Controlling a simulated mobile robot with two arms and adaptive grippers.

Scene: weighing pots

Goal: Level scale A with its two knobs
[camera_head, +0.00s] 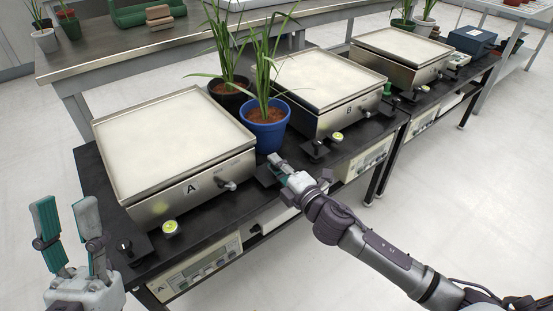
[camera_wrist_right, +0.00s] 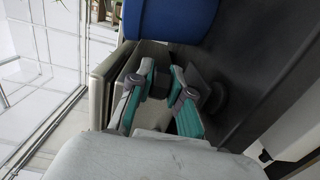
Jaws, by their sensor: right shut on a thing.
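Scale A (camera_head: 170,140), a steel box with a pale top and an "A" label, stands at the left of the black table. Its round yellow-green bubble level (camera_head: 170,228) sits before its front; the bubble's position is too small to read. One black knob (camera_head: 125,245) is at its front left corner. My right gripper (camera_head: 280,168) is at the front right corner, shut on the other knob, a dark piece (camera_wrist_right: 158,86) between its fingers in the right wrist view (camera_wrist_right: 160,100); the fingers partly hide it. My left gripper (camera_head: 67,225) is open and empty, left of the front left knob.
A blue pot (camera_head: 265,137) and a black pot (camera_head: 230,100) with plants stand between scale A and scale B (camera_head: 335,112). The blue pot also shows in the right wrist view (camera_wrist_right: 180,18), close to my right gripper. A valve handle (camera_head: 227,185) sticks out of scale A's front.

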